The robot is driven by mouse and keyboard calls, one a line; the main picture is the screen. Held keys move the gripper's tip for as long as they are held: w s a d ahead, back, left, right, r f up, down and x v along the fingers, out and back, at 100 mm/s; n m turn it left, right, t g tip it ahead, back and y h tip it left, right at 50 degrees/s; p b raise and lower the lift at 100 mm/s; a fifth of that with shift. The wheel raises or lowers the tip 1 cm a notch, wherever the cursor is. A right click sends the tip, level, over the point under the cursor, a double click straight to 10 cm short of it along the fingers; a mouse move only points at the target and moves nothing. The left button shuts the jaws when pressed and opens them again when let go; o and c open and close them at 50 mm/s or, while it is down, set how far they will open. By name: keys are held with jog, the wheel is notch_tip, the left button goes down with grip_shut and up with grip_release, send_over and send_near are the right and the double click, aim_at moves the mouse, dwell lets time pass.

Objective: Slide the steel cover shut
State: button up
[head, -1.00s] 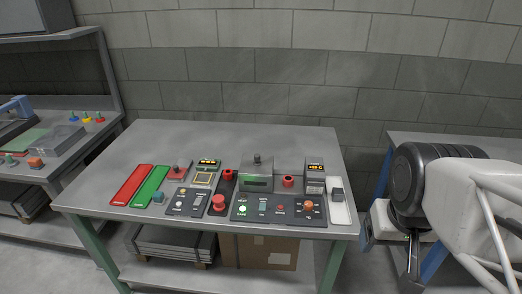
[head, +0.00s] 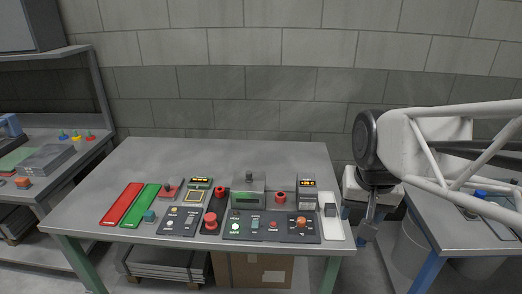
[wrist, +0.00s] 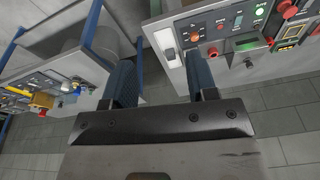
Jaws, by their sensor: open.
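The likely steel cover is a grey metal box-shaped hood (head: 256,184) with a dark knob on top, standing at the back of the black control panel on the table. A dark, green-lit window shows in its front. I cannot tell how far it slides or whether it is open. My gripper (head: 367,229) hangs beyond the table's right edge, apart from the hood and touching nothing. In the wrist view my gripper (wrist: 163,82) has its two fingers spread with nothing between them.
The panel (head: 262,235) carries several buttons and knobs. Red (head: 121,204) and green (head: 142,206) plates lie left. The table's back is clear. Another bench (head: 470,235) stands right.

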jog(key=w+a+m, duration=0.2)
jog(key=w+a, duration=0.3)
jog(key=w, duration=0.8)
jog(key=m+g, duration=0.2)
jog(key=m, duration=0.3)
send_over(249, 172)
notch_tip(249, 172, down, 14)
jog(key=shift+d+r, duration=0.1)
jog(key=shift+d, duration=0.05)
jog(key=shift+w+a+f, duration=0.1)
jog(key=shift+a+f, duration=0.1)
jog(key=shift+a, duration=0.05)
jog(key=shift+f, duration=0.1)
jog(key=shift+f, duration=3.8)
grip_shut()
